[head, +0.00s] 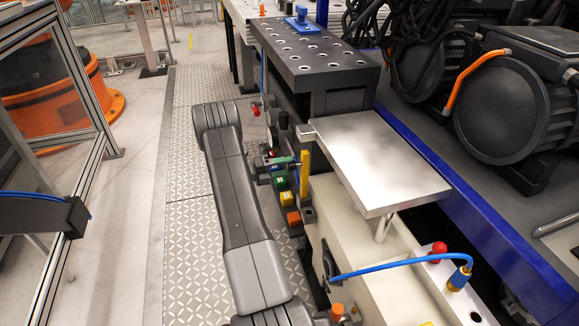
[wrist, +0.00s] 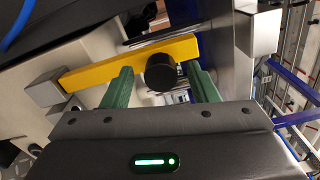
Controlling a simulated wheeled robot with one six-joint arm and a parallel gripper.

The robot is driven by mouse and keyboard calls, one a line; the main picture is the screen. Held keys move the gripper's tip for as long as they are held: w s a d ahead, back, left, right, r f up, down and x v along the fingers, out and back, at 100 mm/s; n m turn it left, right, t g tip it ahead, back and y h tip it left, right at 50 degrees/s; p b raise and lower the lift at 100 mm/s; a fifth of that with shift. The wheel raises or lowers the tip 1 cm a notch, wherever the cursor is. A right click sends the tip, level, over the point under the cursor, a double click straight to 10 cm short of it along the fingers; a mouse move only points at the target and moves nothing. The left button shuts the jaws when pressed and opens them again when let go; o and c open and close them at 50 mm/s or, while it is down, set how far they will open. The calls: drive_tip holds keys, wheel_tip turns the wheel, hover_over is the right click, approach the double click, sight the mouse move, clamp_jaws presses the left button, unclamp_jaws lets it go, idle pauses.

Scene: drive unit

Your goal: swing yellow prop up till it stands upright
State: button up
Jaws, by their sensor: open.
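The yellow prop (head: 305,171) is a flat bar beside the left edge of a silver plate (head: 385,160). It runs near vertical in the head picture; its exact lean is hard to judge. In the wrist view the prop (wrist: 105,70) runs slantwise from a grey block (wrist: 44,90) toward the upper right. My gripper (wrist: 160,72) is open, its two green fingers apart at the prop's near side. A round black knob (wrist: 161,72) shows between the fingers and hides part of the bar. Contact between fingers and prop cannot be told. In the head view the gripper is small and hard to make out.
Small coloured blocks, including an orange one (head: 293,218), sit close below the prop. A blue cable (head: 395,263) and a red knob (head: 439,248) are at the front right. A dark perforated block (head: 312,55) stands behind the plate. Patterned floor (head: 185,230) is open at left.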

drive_tip(key=s+a, duration=0.2)
drive_tip(key=a, duration=0.9)
drive_tip(key=shift+a, duration=0.25)
